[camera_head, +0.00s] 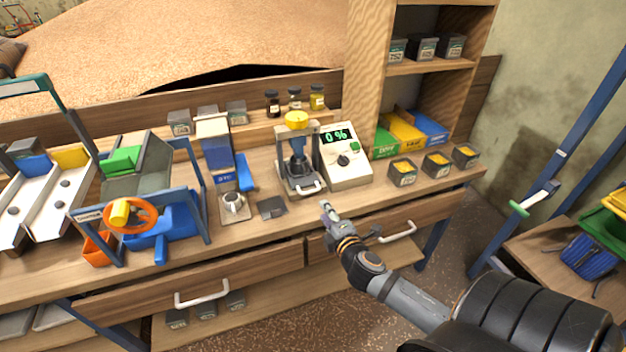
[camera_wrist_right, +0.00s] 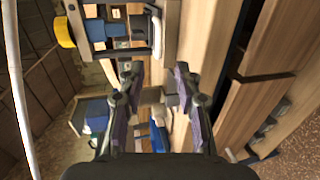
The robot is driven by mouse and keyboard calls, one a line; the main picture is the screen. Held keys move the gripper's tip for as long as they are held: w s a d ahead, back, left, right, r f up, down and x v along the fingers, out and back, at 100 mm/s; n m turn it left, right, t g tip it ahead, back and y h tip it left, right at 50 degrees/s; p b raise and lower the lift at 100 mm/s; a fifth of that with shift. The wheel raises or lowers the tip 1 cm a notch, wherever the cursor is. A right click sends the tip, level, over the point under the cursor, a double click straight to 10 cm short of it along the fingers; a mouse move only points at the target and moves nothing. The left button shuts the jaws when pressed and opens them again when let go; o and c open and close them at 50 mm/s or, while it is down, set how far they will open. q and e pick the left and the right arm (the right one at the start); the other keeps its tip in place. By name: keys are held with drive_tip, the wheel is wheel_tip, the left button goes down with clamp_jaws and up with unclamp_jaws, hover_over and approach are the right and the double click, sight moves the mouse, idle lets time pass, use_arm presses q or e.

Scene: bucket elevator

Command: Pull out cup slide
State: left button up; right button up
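The cup slide appears to be the grey tray with a white handle (camera_head: 311,188) at the foot of the small press with the yellow knob (camera_head: 296,118). The white handle also shows near the top of the wrist view (camera_wrist_right: 157,32), with the yellow knob (camera_wrist_right: 65,32) to its left. My right gripper (camera_head: 327,209) is in front of the bench's front edge, below and slightly right of the handle, apart from it. In the wrist view its two fingers (camera_wrist_right: 156,88) are spread, with the handle beyond them. My left gripper is not in view.
A white meter (camera_head: 344,160) reading 0 % stands right of the press. A dark flat plate (camera_head: 271,208) and a small metal cup (camera_head: 233,203) lie to its left. Drawers with white handles (camera_head: 397,232) run below the bench top. Small grey boxes (camera_head: 403,172) stand at the right.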

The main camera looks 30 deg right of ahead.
drive_tip(key=x, duration=1)
drive_tip(key=shift+w+p, duration=0.3)
clamp_jaws()
drive_tip(key=shift+s, duration=0.1)
